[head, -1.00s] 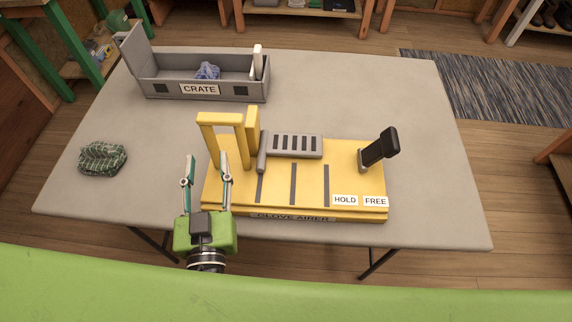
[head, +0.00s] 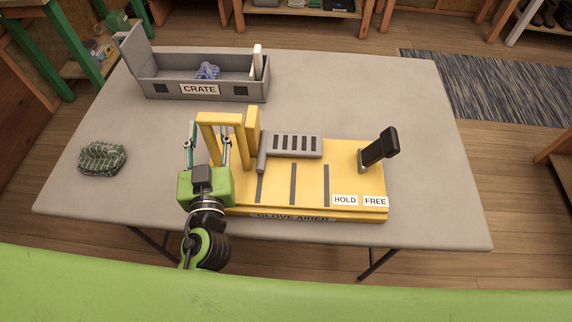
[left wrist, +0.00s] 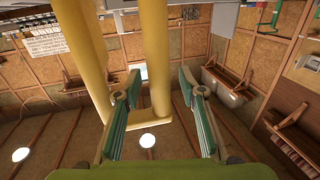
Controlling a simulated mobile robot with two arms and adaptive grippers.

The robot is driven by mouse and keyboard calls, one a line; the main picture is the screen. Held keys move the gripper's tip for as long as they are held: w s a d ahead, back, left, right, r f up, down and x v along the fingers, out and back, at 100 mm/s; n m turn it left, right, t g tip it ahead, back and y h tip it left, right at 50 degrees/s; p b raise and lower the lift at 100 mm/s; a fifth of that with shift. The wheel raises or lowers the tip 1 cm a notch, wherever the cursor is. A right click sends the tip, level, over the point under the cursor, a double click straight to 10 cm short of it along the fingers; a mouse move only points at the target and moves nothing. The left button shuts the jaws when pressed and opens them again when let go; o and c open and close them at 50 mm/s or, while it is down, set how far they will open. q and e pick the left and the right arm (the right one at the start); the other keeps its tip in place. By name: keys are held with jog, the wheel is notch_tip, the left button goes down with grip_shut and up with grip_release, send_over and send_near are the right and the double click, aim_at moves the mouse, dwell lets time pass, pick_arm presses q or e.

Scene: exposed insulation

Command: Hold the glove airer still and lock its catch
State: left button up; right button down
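The yellow glove airer (head: 310,180) sits on the table with a yellow upright loop handle (head: 222,119) at its left end. Its catch is a black lever (head: 378,148) at the right end, leaning right, on the side of the FREE label (head: 375,202); the HOLD label (head: 344,200) is to the left. My left gripper (head: 208,148) is open at the handle's near left side. In the left wrist view, one yellow post (left wrist: 156,60) stands between the spread fingers (left wrist: 160,105), and the other post is left of them. Contact is not clear. My right gripper is out of view.
A grey crate (head: 165,88) with a crumpled blue thing (head: 208,71) stands at the back left. A green patterned cloth bundle (head: 102,158) lies at the left. The grey table (head: 360,95) is clear behind and right of the airer.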

pick_arm(q)
grip_shut()
jog(key=shift+r, duration=0.2)
jog(key=shift+f, duration=0.1)
jog(key=shift+f, duration=0.3)
jog(key=shift+s+d+f, duration=0.1)
jog(key=shift+d, duration=0.05)
